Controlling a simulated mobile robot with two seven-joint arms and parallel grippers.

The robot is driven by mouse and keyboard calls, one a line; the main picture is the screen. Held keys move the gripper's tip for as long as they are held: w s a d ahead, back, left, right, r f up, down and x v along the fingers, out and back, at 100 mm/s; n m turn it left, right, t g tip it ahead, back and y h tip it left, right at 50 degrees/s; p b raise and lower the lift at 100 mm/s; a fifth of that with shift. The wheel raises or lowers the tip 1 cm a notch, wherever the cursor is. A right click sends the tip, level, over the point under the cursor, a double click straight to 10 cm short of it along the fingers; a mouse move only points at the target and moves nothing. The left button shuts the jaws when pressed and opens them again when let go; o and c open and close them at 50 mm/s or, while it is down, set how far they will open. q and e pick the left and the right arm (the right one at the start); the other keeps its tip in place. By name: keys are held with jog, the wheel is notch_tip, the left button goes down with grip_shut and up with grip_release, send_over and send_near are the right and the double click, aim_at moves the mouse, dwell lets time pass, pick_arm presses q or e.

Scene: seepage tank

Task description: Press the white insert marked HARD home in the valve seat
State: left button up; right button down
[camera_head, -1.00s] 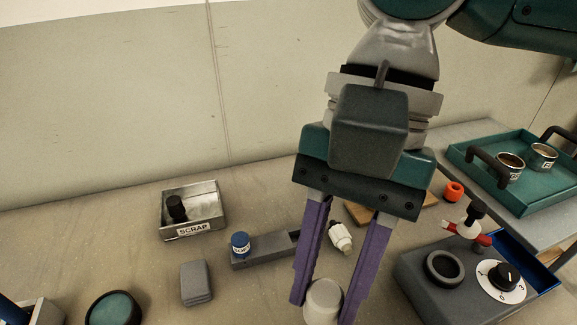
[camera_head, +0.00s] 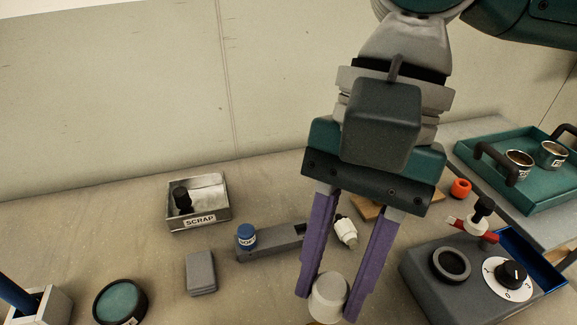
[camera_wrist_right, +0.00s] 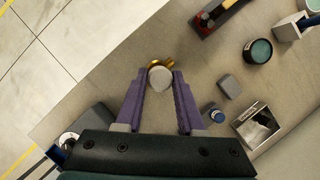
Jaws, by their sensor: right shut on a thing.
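My right gripper (camera_head: 327,302) comes down from the top with two purple fingers. It is shut on a white cylinder (camera_head: 328,296), the white insert, held between the fingertips near the bottom edge. No marking can be read on it from here. In the right wrist view the insert (camera_wrist_right: 159,77) shows end-on between the fingertips. My left gripper is not in view.
A grey holder (camera_head: 272,245) bears a blue labelled piece (camera_head: 246,237). A SCRAP bin (camera_head: 199,221), a grey block (camera_head: 201,272) and a round green-topped pot (camera_head: 120,302) stand left. A small white bottle-like piece (camera_head: 346,232) lies behind the fingers. A dial box (camera_head: 430,292) stands right.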

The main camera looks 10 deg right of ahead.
jog(key=shift+f, duration=3.5)
jog(key=shift+f, duration=0.75)
jog(key=shift+c, duration=2.2)
grip_release()
jog(key=shift+r, duration=0.1)
jog(key=v, duration=1.2)
